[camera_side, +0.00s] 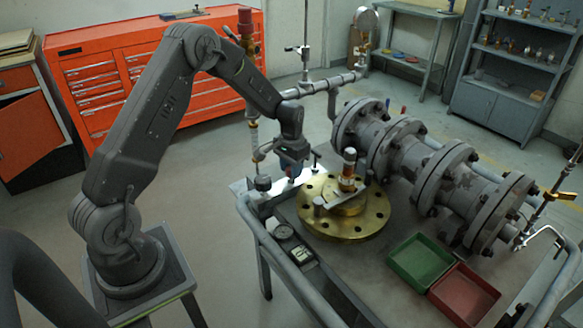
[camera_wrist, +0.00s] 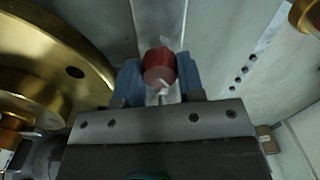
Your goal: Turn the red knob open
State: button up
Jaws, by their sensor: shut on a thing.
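The red knob (camera_wrist: 158,66) is a small round knob with a pale mark on its face. It sits between the two blue fingers of my gripper (camera_wrist: 160,82) in the wrist view, and they are shut on it. In the side view my gripper (camera_side: 294,170) points down at the left back part of the work table, and the knob cannot be made out there. A flat metal strip runs behind the knob in the wrist view.
A brass flange (camera_side: 345,222) with a valve fitting (camera_side: 349,168) stands just right of my gripper; the flange (camera_wrist: 60,50) fills the wrist view's left. Large flanged grey pipes (camera_side: 440,180) lie beyond it. Green (camera_side: 420,262) and red (camera_side: 463,293) trays lie at the table's front right.

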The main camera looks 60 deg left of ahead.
jog(key=n, duration=0.5)
jog(key=shift+n, duration=0.3)
jog(key=n, duration=0.5)
dwell(0.4)
jog(key=o, duration=0.9)
jog(key=shift+r, duration=0.15)
jog(key=shift+r, duration=6.8)
